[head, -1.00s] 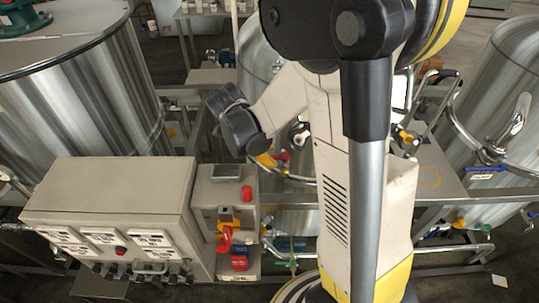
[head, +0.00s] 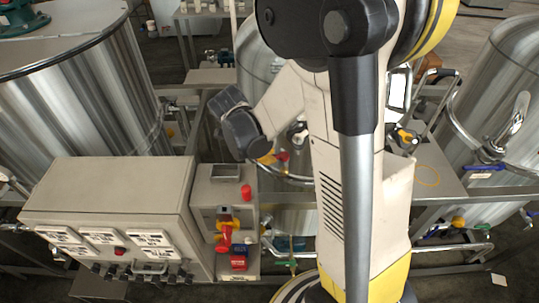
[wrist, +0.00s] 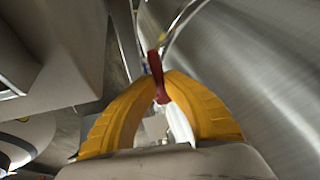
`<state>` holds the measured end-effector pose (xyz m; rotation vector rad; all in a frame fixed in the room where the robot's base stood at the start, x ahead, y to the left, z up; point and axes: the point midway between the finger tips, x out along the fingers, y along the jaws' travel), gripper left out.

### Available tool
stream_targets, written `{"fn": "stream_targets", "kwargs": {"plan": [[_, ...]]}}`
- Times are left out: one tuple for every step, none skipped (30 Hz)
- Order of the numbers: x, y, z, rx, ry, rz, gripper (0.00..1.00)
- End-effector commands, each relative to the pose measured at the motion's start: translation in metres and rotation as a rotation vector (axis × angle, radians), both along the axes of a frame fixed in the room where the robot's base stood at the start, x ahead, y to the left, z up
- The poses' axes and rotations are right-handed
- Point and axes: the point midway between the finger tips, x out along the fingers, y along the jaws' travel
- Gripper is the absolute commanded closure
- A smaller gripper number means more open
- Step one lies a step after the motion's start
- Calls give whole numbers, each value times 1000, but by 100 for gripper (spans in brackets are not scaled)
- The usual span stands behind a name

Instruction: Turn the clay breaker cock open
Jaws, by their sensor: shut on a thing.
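My gripper (wrist: 160,88) has two yellow fingers that arch together and are shut on a dark red lever (wrist: 155,68), which looks like the handle of a cock. The lever stands up between the fingertips, in front of a steel tank (wrist: 250,70). In the head view my gripper (head: 267,158) is left of my arm's pale link, with the red lever (head: 283,155) at its tips. The cock's body is mostly hidden by the fingers, and no label shows which cock it is.
A grey control box (head: 110,190) with labels and knobs stands at lower left. Beside it, a smaller box (head: 200,190) has a red-and-yellow switch (head: 225,230). Steel tanks (head: 80,100) (head: 495,110) stand on both sides, with pipes and rails between. My arm hides the middle.

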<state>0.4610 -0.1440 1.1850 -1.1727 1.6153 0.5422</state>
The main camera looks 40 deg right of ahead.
Motion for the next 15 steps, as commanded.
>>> {"fn": "stream_targets", "kwargs": {"plan": [[-1, 0, -1, 2, 0, 12, 100], [-1, 1, -1, 2, -1, 21, 100], [-2, 1, -2, 1, 0, 36, 100], [-3, 1, -2, 1, 0, 51, 100], [-4, 1, -2, 1, 0, 65, 100], [-5, 2, -2, 2, -1, 89, 100], [-6, 2, -2, 2, -1, 107, 100], [-7, 2, -2, 2, 0, 127, 100], [-8, 2, -2, 2, -1, 155, 100], [-9, 3, -2, 2, -2, 175, 100], [-10, 3, -2, 2, 0, 196, 100], [-11, 3, -2, 2, -1, 226, 100], [-12, 3, -2, 1, -1, 248, 100], [-13, 3, -2, 2, 0, 267, 100], [-14, 3, -2, 1, -1, 295, 100]]}}
